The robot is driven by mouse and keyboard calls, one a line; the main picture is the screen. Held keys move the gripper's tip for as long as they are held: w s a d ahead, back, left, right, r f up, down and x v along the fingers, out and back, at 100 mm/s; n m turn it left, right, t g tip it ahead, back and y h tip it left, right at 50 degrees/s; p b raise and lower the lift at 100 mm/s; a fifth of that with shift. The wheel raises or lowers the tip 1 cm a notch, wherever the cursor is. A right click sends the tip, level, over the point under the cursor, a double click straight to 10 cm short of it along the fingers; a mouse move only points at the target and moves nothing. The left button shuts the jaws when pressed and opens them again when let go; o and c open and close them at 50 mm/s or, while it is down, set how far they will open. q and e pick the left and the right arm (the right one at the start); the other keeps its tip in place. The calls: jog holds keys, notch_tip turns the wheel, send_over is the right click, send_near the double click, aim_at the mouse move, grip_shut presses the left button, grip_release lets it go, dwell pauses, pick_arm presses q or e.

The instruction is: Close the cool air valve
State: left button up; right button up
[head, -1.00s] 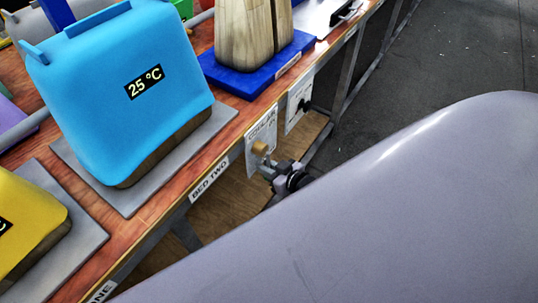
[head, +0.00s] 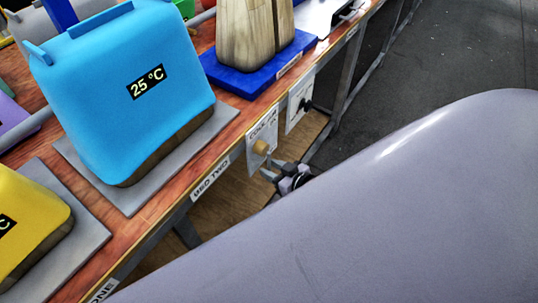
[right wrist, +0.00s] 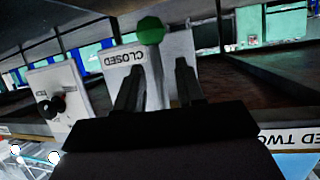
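In the right wrist view, a green round piece (right wrist: 150,30) with a pale upright stem stands before white plates. One plate bears an upside-down CLOSED label (right wrist: 124,57). My right gripper (head: 268,169) is just below and right of the knob, apart from it. In the wrist view its two dark fingers (right wrist: 157,75) are spread, with the stem showing between them; contact cannot be told. My left gripper is not in view.
Another white panel (head: 300,98) with a black knob sits farther along the bench edge. A blue 25 °C block (head: 120,90) stands on a grey plate above, near the BED TWO label (head: 210,178). The dark floor (head: 450,50) to the right is clear.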

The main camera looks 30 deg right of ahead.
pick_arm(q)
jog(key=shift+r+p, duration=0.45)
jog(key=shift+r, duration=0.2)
pick_arm(e)
jog(key=v, duration=0.5)
jog(key=shift+s+r, duration=0.1)
jog(key=shift+s, duration=0.05)
jog(key=shift+s, duration=0.1)
